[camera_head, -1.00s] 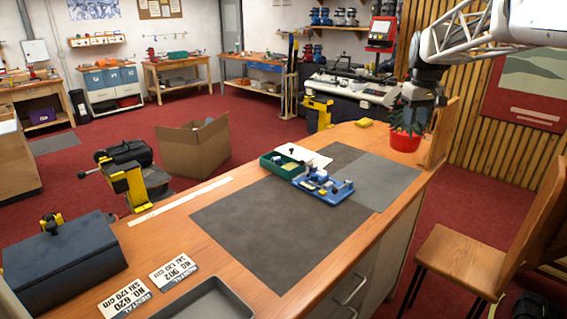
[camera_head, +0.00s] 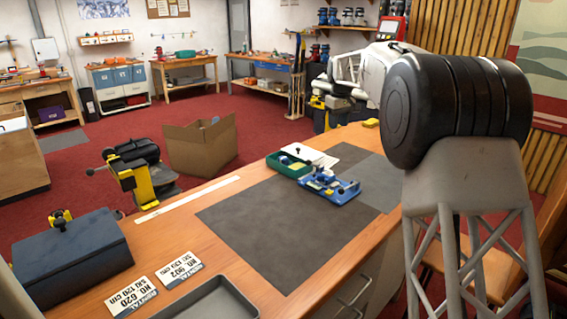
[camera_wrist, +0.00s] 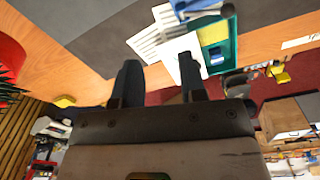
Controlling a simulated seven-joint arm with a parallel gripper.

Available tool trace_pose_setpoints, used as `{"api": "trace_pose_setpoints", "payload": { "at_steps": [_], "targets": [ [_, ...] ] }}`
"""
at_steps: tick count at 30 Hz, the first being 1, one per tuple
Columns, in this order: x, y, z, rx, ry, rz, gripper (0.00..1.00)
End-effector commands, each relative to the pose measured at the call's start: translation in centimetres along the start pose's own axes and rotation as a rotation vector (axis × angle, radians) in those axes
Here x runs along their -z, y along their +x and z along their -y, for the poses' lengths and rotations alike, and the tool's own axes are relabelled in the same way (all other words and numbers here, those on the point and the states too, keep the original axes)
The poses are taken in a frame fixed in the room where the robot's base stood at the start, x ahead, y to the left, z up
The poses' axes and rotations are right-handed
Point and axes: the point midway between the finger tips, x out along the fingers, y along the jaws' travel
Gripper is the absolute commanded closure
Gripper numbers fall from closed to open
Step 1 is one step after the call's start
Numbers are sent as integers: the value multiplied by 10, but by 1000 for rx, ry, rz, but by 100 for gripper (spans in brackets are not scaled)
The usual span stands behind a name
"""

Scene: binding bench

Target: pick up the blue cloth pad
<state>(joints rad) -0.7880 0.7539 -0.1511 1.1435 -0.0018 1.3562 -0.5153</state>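A small flat blue piece (camera_wrist: 215,33), perhaps the blue cloth pad, lies in the green tray (camera_wrist: 233,52) in the wrist view, beside a yellow piece (camera_wrist: 213,53). The green tray also shows in the head view (camera_head: 284,168), where its contents are too small to tell apart. My gripper (camera_wrist: 159,62) is open and empty, its two fingers apart. It is clear of the tray, which appears beyond and right of the fingers in the wrist view. In the head view my arm hides the gripper's fingers.
A blue tool holder (camera_head: 331,190) stands beside the tray on the dark mat (camera_head: 270,225). Two number plates (camera_head: 176,270), a grey tray (camera_head: 215,300) and a dark box (camera_head: 72,255) are at the near left. The mat's middle is clear.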

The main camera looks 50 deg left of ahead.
Motion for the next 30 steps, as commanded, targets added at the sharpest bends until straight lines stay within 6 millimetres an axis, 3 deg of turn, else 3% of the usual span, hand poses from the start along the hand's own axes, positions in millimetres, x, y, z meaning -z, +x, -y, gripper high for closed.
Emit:
{"api": "trace_pose_setpoints", "payload": {
  "at_steps": [6,18,24,30],
  "targets": [
    [58,33,33,8,-82,9,62],
    [145,91,100,21,-221,26,62],
    [166,106,120,24,-258,29,62],
    [171,110,125,25,-267,30,62]
  ]
}}
